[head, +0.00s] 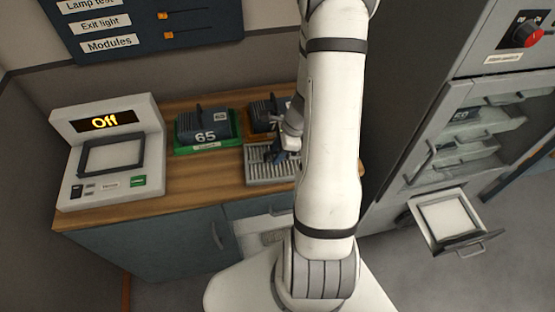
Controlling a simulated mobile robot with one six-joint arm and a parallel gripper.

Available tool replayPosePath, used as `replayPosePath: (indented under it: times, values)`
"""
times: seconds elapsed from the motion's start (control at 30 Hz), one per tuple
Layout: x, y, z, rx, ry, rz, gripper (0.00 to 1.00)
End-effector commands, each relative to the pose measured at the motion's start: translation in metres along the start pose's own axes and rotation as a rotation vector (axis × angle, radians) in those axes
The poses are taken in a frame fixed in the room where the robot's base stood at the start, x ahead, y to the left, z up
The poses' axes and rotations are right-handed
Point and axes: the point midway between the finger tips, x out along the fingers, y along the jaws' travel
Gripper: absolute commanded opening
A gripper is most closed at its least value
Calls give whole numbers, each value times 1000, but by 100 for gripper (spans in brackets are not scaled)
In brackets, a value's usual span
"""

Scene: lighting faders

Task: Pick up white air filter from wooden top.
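The wooden top (190,184) runs along the left cabinet. I cannot make out a white air filter lying loose on it. A white square panel that looks like a filter (447,217) sits in a pulled-out drawer (466,243) at the right, off the wooden top. My gripper (279,157) is small and dark, low over a grey slatted tray (262,173) on the wooden top. My white arm hides part of the gripper and the tray's right side, and whatever lies behind them. I cannot tell whether the gripper is open or shut, or touching the tray.
A dark module marked 65 (203,126) sits on a green base, with another dark module (263,112) to its right. A tester reading "Off" (108,150) stands at the left end. A grey cabinet (470,130) with open shelves stands right.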

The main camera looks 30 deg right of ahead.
Motion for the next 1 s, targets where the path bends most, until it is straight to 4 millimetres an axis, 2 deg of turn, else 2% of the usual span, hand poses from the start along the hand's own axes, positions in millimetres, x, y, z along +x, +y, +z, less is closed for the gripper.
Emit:
replayPosePath:
  times: [0.1, 0.3, 0.73, 1.0]
  values:
    - [7, 0, 0, 0, 1, 0, 36]
    - [6, 0, 0, 0, 1, -1, 36]
    - [6, 0, -1, 0, 1, -1, 1]
    - [6, 0, -1, 1, 1, -2, 0]
